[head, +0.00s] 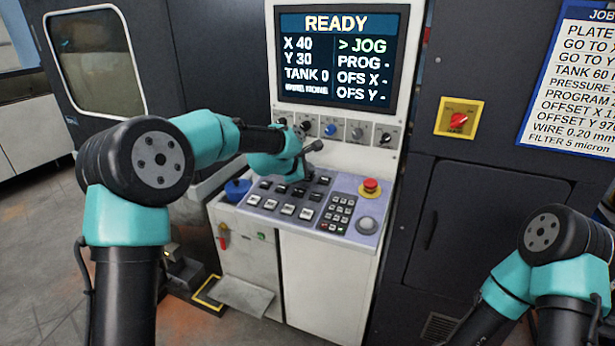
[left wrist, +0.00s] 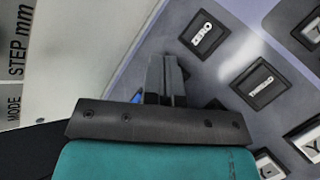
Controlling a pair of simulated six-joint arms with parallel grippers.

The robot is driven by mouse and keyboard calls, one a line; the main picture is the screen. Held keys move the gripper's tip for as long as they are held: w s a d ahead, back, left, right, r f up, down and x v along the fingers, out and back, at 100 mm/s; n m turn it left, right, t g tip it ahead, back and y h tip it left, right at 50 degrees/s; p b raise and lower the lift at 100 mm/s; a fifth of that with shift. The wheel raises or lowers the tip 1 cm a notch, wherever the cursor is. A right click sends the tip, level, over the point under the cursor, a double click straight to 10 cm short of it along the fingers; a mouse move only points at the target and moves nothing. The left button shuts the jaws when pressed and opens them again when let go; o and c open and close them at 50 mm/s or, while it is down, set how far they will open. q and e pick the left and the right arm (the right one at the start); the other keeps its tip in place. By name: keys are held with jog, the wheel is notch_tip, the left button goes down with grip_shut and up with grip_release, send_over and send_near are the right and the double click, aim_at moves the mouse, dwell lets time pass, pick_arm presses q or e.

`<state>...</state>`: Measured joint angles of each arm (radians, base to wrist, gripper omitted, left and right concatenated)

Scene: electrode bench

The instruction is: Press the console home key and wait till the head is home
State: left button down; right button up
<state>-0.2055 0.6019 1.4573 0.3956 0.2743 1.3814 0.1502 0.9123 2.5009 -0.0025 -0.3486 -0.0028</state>
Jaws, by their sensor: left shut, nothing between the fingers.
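The console (head: 312,232) has a sloped light panel with several black keys (head: 288,208). My left gripper (head: 298,172) is low over the back left part of this panel. In the left wrist view its fingers (left wrist: 165,80) are shut and empty, with keys marked by white symbols (left wrist: 203,34) (left wrist: 261,86) to their right. I cannot tell which key is the home key, or whether the fingertips touch the panel. The screen (head: 337,58) reads READY, X 40, Y 30, TANK 0, with the > mark at JOG. My right gripper is out of view.
A red stop button (head: 371,186), a number keypad (head: 337,213) and a round grey knob (head: 367,225) are on the panel's right side. A row of selector knobs (head: 357,133) runs below the screen. A red switch on a yellow plate (head: 458,119) is on the dark cabinet.

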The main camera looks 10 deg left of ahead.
aim_at(306, 183)
pick_arm(q)
jog(key=shift+f, duration=0.2)
dwell(0.5)
jog(key=shift+s+r, duration=0.1)
jog(key=shift+r, duration=0.7)
jog(key=r, duration=0.2)
jog(key=s+r, duration=0.1)
jog(key=r, duration=0.2)
jog(key=shift+a, duration=0.15)
dwell(0.5)
